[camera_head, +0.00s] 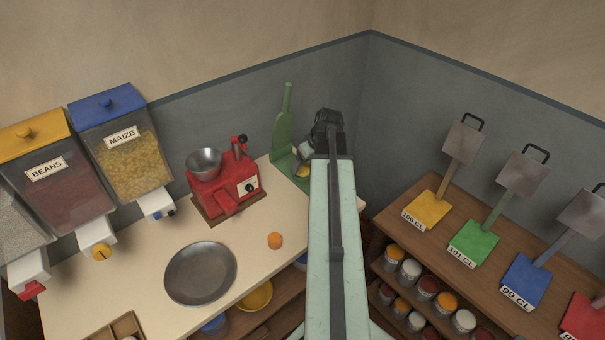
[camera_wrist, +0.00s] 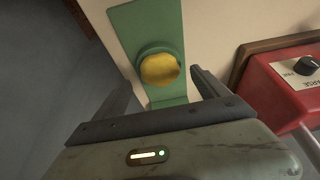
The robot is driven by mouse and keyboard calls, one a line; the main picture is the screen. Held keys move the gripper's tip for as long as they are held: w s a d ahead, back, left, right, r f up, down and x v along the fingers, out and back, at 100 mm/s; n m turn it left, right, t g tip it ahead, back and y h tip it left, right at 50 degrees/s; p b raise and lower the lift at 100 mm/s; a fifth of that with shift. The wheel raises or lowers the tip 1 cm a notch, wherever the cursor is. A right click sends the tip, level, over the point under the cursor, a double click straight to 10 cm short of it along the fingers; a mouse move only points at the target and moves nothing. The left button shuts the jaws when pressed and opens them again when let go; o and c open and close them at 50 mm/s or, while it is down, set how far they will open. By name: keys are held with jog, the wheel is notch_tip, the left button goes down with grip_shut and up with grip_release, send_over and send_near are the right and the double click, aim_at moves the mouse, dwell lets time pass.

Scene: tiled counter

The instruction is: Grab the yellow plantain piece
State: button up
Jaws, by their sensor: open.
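The yellow plantain piece (camera_wrist: 159,69) sits on a round green seat of the green press (camera_wrist: 150,25) in the wrist view. In the head view, a small part of the yellow piece (camera_head: 303,171) shows beside my arm, at the foot of the green press (camera_head: 284,125). My gripper (camera_wrist: 161,80) is open. Its two dark fingers stand apart to the left and right of the yellow piece in the wrist picture, with gaps on both sides. I cannot tell how far the fingers reach along it. In the head view my arm hides much of this area.
A red grinder (camera_head: 225,190) with a metal bowl stands left of the press; its red side (camera_wrist: 285,95) is at the right in the wrist view. A grey plate (camera_head: 200,273) and an orange ball (camera_head: 275,241) lie on the counter. Walls meet behind the press.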

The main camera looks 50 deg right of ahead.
aim_at(304, 168)
jog(key=b+x, duration=0.1)
jog(key=x, duration=0.2)
jog(key=shift+s+r, duration=0.1)
jog(key=shift+r, duration=0.1)
jog(key=c, duration=1.6)
